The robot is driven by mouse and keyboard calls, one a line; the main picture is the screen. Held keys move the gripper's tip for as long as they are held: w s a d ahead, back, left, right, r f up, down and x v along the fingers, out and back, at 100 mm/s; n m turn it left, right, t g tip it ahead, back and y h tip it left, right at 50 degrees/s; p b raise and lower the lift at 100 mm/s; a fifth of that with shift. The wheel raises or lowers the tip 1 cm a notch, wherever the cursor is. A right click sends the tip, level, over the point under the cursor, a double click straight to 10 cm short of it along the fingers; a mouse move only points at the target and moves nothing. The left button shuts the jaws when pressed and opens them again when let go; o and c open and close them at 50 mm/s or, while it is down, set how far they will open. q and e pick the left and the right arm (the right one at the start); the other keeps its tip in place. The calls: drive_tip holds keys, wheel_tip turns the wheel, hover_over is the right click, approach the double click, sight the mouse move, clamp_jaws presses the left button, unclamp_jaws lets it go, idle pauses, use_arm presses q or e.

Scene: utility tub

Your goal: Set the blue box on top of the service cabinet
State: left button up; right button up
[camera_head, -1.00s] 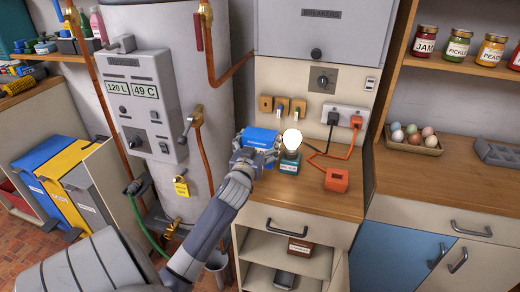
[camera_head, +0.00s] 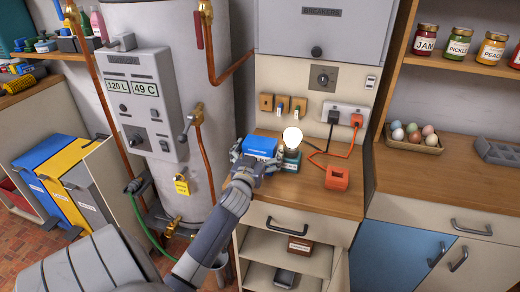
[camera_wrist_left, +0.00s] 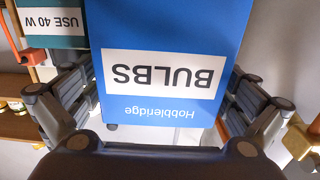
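The blue box (camera_head: 260,145), with a white label reading "BULBS", is at the left part of the service cabinet's wooden top (camera_head: 300,197). My left gripper (camera_head: 258,160) has its fingers on either side of it and looks shut on it. The box also fills the middle of the left wrist view (camera_wrist_left: 168,25), with its label upside down and a finger against each side. Whether its underside touches the top is hidden by my gripper. My right gripper is not in view.
A lit bulb (camera_head: 292,137) on a teal box (camera_head: 291,161) stands close right of the blue box. An orange block (camera_head: 337,178) with a cable sits farther right. The water tank (camera_head: 210,90) rises at left. The top's front part is clear.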

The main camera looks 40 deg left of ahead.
use_arm(q)
drive_tip(key=shift+r, duration=0.15)
drive_tip(key=b+v, duration=0.1)
drive_tip(key=v, duration=1.1)
drive_tip(key=shift+d, duration=0.1)
